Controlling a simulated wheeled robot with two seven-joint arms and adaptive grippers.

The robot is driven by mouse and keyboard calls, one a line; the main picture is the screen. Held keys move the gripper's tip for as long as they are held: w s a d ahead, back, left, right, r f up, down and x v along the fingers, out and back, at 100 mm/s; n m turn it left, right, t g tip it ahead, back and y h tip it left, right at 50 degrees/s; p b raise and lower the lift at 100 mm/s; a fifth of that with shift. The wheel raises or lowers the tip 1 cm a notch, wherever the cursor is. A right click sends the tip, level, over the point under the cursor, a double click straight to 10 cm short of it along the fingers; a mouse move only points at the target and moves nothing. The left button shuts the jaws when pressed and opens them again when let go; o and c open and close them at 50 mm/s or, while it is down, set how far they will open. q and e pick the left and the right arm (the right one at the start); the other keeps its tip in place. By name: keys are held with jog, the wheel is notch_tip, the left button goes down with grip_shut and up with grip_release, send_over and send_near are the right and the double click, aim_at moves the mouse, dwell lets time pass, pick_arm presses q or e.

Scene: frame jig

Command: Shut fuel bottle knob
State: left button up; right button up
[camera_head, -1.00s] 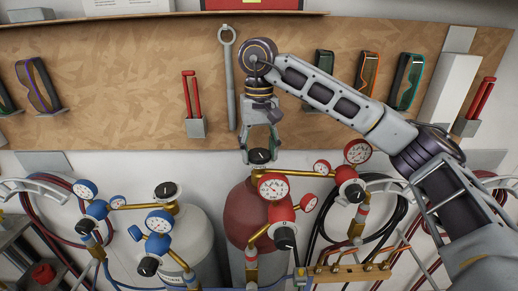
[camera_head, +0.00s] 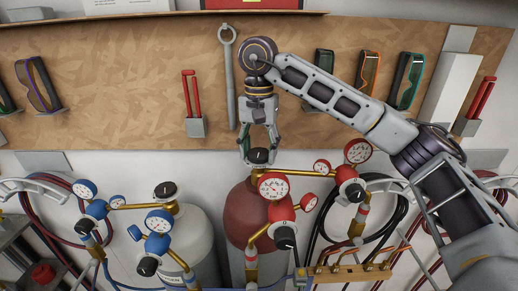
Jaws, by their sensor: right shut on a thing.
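The red fuel bottle (camera_head: 242,214) stands upright in the middle, with a black knob (camera_head: 259,156) on its top. My right gripper (camera_head: 258,152) comes down from above, its fingers on either side of this knob, shut on it. The fingers hide part of the knob's sides. A red-rimmed gauge (camera_head: 273,186) and a brass pipe sit just in front of and beside the knob. My left gripper is not in view.
A grey bottle (camera_head: 190,235) with its own black knob (camera_head: 165,190) and blue gauges (camera_head: 158,221) stands to the left. A second red gauge (camera_head: 358,151) is to the right, near coiled black hoses. Goggles and a wrench (camera_head: 229,80) hang on the board behind.

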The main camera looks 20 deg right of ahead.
jog(key=m, duration=0.4)
jog(key=shift+m, duration=0.3)
jog(key=m, duration=0.4)
jog(key=shift+m, duration=0.3)
jog(key=m, duration=0.4)
jog(key=shift+b, duration=0.35)
jog(key=m, duration=0.8)
jog(key=shift+m, duration=0.3)
jog(key=m, duration=0.3)
jog(key=shift+m+b, duration=0.35)
jog(key=shift+m, duration=0.05)
jog(key=m, duration=0.4)
jog(key=shift+m, duration=0.3)
jog(key=shift+m+b, duration=0.3)
jog(key=shift+m, duration=1.6)
